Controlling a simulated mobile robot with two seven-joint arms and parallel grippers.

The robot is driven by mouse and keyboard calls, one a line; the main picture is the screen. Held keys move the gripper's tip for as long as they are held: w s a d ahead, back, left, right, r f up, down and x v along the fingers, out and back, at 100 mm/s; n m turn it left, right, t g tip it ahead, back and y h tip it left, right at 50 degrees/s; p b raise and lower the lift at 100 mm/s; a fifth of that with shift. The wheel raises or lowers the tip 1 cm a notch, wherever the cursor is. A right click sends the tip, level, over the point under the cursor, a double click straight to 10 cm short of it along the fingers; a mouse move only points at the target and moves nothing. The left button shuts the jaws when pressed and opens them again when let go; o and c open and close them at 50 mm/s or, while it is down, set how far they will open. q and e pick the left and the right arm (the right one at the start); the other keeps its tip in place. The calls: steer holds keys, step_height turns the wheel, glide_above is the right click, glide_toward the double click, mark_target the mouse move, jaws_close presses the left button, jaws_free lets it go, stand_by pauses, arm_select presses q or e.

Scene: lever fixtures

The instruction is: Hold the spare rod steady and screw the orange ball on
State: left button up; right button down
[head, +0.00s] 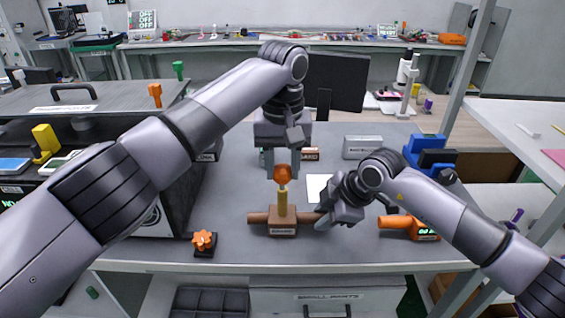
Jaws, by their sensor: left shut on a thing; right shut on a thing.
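The orange ball (282,174) is at the top end of an upright yellow rod (283,203). I cannot tell whether it is threaded on. The rod stands in a brown block (283,230) with a label on its front and a brown bar handle (258,218) sticking out to each side. My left gripper (282,163) reaches down from above and is shut on the ball, with a finger on either side. My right gripper (322,218) comes from the right and is shut on the block's right handle, hiding its end.
An orange device (408,227) lies right of my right gripper. An orange star knob (203,241) stands at the front left. A blue fixture (425,150), a grey labelled box (362,147) and a white sheet (317,186) are farther back.

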mark_target(282, 165)
arm_select(q)
steer(key=shift+f, duration=0.85)
steer(key=o, duration=1.1)
step_height(282, 165, up, 12)
